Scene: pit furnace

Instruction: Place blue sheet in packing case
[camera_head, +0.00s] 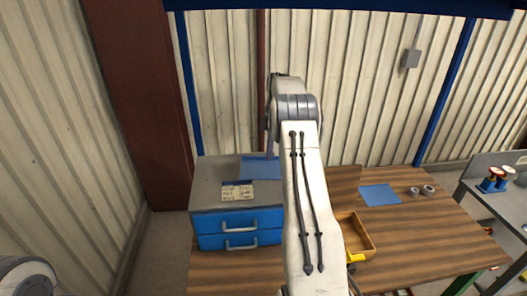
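One blue sheet (258,168) lies on top of the grey cabinet, its right part hidden behind my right arm. A second blue sheet (380,194) lies flat on the wooden table, right of my arm. An open wooden box (368,251), perhaps the packing case, stands on the table, its left part hidden by my arm. My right gripper (269,147) points down over the cabinet near the first sheet. It is mostly hidden by my arm, so its opening and any contact with the sheet cannot be told. My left gripper is out of view.
The grey cabinet (206,183) has two blue drawers and a paper label (238,191) on top. Two tape rolls (421,191) lie right of the table's sheet. The wooden table (440,235) is clear at its right. A grey bench (484,202) stands far right.

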